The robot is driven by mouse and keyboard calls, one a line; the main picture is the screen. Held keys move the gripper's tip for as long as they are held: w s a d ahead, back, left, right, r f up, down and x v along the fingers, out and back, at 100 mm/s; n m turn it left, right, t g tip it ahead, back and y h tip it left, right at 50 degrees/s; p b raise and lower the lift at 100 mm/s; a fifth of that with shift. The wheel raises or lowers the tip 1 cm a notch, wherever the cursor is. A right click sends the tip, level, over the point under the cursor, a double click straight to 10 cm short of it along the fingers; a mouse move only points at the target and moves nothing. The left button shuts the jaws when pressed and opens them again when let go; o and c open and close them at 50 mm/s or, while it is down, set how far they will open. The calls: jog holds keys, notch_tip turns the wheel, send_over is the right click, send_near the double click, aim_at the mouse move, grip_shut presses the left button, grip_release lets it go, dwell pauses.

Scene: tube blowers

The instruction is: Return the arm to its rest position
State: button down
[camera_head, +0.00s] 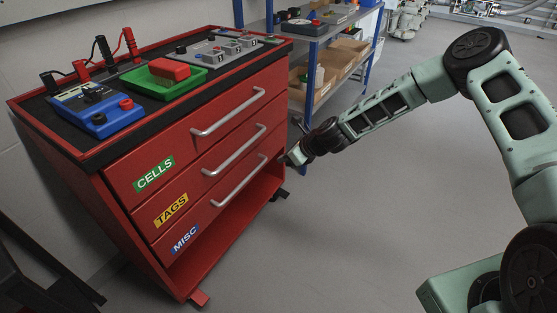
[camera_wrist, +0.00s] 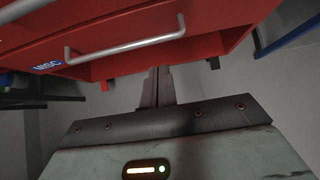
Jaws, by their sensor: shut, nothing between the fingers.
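My arm reaches in from the right in the head view. My gripper (camera_head: 284,159) is at the right side of the red drawer cabinet (camera_head: 215,100), close to the right end of the MISC drawer's handle. I cannot tell from the head view whether it touches the cabinet. In the wrist view the gripper (camera_wrist: 158,72) shows its fingers together and empty. They point toward the cabinet (camera_wrist: 218,40), below the MISC handle (camera_wrist: 125,46). The drawers labelled CELLS (camera_head: 154,174), TAGS (camera_head: 171,210) and MISC (camera_head: 185,239) all look closed.
On the cabinet top are a blue meter (camera_head: 92,107) with leads, a green tray (camera_head: 140,84) holding a red block, and a grey device (camera_head: 215,50). A blue-framed shelf (camera_head: 372,45) stands behind. Open grey floor (camera_head: 330,240) lies in front of the cabinet.

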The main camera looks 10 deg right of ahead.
jog(key=v, duration=0.5)
jog(key=s+a+r+n+g+h, duration=0.1)
jog(key=s+a+r+n+g, duration=0.2)
jog(key=s+a+r+n, duration=0.45)
jog(key=s+a+r+n+g, duration=0.2)
jog(key=s+a+r+n, duration=0.2)
jog(key=s+n, duration=0.65)
jog(key=s+d+r+n+h, duration=0.2)
jog(key=s+r+n, duration=0.2)
jog(key=s+n, duration=0.25)
jog(key=s+d+r+n+g+h, duration=0.1)
jog(key=s+d+r+n, duration=0.15)
jog(key=s+n, duration=0.4)
jog(key=s+d+r+n+h, duration=0.15)
jog(key=s+r+n, duration=0.25)
jog(key=s, duration=0.5)
notch_tip(320, 180, up, 18)
jog(key=p, duration=1.8)
jog(key=shift+a, duration=0.15)
